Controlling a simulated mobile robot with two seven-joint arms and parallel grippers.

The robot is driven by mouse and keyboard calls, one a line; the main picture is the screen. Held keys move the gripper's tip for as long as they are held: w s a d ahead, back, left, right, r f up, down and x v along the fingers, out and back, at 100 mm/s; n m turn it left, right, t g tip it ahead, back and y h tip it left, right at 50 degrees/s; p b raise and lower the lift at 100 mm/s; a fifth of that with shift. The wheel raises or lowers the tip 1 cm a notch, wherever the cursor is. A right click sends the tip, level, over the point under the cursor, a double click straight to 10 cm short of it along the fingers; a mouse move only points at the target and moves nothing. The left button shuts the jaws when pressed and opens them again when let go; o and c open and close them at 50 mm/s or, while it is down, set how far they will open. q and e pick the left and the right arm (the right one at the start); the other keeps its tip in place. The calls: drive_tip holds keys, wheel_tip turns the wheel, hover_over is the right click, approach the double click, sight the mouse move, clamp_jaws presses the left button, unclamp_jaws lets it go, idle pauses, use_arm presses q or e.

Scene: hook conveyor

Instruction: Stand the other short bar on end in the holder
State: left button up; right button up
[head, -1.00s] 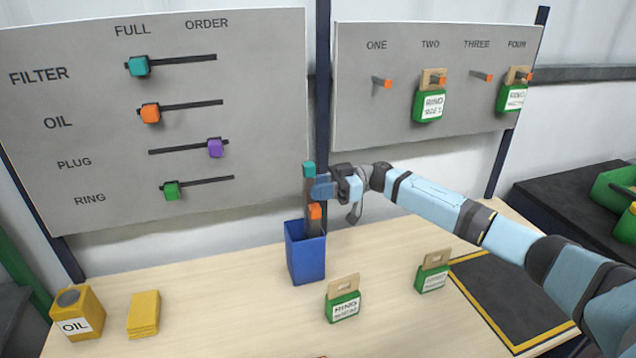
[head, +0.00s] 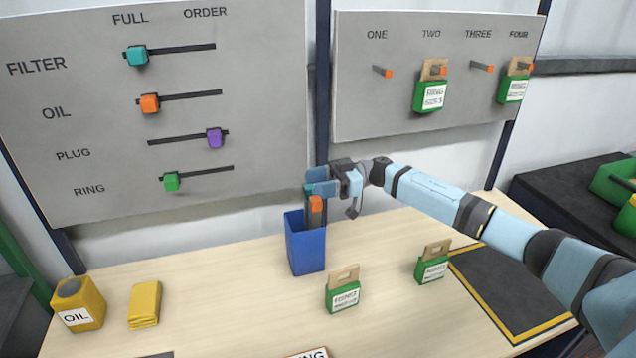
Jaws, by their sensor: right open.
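The blue holder (head: 306,248) stands upright on the table, open at the top. A dark bar with an orange end (head: 316,204) stands on end in it. A second dark bar with a teal end (head: 308,189) also stands upright in the holder, beside the orange one; its lower part is hidden by the holder wall. My right gripper (head: 320,181) is open just above the holder, with its fingers close around the teal end. I cannot tell whether they touch it. My left gripper is not in view.
Green tags (head: 343,295) and (head: 433,268) stand right of the holder. A yellow OIL can (head: 78,305) and a yellow packet (head: 144,305) are at left. A slider board (head: 100,110) and a hook board (head: 400,115) rise behind. The table between packet and holder is clear.

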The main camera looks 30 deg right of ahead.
drive_tip(key=b+v, duration=0.1)
drive_tip(key=v, duration=1.2)
drive_tip(key=shift+d+b, duration=0.4)
drive_tip(key=shift+s+a, duration=0.1)
drive_tip(key=shift+s, duration=0.05)
